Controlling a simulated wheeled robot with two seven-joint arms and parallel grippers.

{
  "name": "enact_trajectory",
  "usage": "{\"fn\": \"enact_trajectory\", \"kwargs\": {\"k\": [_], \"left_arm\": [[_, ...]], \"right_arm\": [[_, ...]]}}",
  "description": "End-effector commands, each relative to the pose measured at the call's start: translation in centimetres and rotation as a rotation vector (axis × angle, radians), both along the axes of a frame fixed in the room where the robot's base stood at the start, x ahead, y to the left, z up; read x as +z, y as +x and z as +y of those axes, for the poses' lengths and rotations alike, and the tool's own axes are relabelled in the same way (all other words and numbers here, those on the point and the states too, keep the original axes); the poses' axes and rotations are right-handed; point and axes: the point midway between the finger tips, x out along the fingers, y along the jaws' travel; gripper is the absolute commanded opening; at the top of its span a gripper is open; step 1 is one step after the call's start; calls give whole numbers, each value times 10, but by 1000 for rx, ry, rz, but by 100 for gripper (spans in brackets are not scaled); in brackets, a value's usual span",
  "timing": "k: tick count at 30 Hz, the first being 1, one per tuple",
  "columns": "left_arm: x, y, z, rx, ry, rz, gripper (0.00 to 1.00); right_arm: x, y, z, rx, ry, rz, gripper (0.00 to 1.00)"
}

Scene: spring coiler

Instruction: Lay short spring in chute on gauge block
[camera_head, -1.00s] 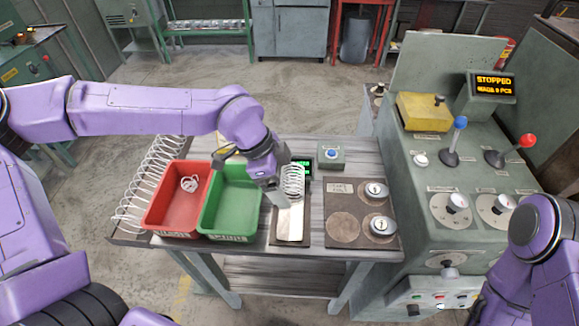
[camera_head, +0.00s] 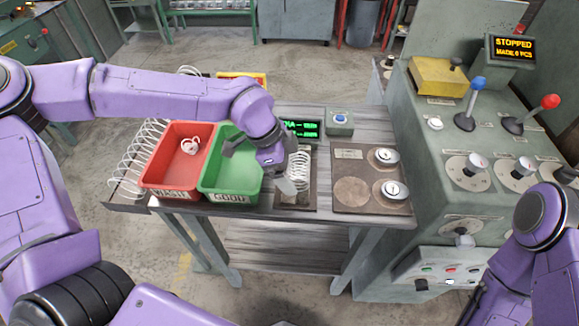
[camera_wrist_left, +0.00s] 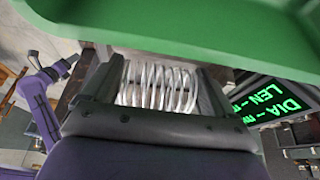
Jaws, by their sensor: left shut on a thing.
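My left gripper (camera_head: 288,183) is shut on a short bright wire spring (camera_head: 299,168) and is over the gauge block's plate (camera_head: 298,202) on the bench, just right of the green tray. In the left wrist view the spring (camera_wrist_left: 160,85) lies crosswise between the two dark fingers. The gripper and spring cover most of the chute, so I cannot tell whether the spring touches it. The gauge's display (camera_head: 301,128) behind shows green DIA and LEN lines, also in the left wrist view (camera_wrist_left: 272,103). My right gripper is out of the picture; only its arm shows.
The green GOOD tray (camera_head: 230,197) looks empty. A red tray (camera_head: 170,193) holds a tangled spring (camera_head: 190,145). A rack of large coils (camera_head: 130,165) stands at far left. A board with round weights (camera_head: 372,205) and a blue-button box (camera_head: 339,124) are to the right, beside the lever console (camera_head: 455,135).

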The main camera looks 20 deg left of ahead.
Motion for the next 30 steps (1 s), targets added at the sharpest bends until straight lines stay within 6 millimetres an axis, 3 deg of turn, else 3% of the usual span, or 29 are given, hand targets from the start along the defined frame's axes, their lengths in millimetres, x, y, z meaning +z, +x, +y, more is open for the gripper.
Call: {"fn": "enact_trajectory", "kwargs": {"k": [1,2,11,21,25,30], "left_arm": [[0,0,0,0,0,0,93],[0,0,0,0,0,0,100],[7,0,3,3,-1,-2,100],[77,-9,30,2,-3,-5,100],[93,-11,37,2,-1,-2,100],[98,-12,39,0,0,0,100]], "right_arm": [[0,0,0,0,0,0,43],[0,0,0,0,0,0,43],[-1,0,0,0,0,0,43],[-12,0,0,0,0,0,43],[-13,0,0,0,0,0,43],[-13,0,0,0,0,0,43]]}}
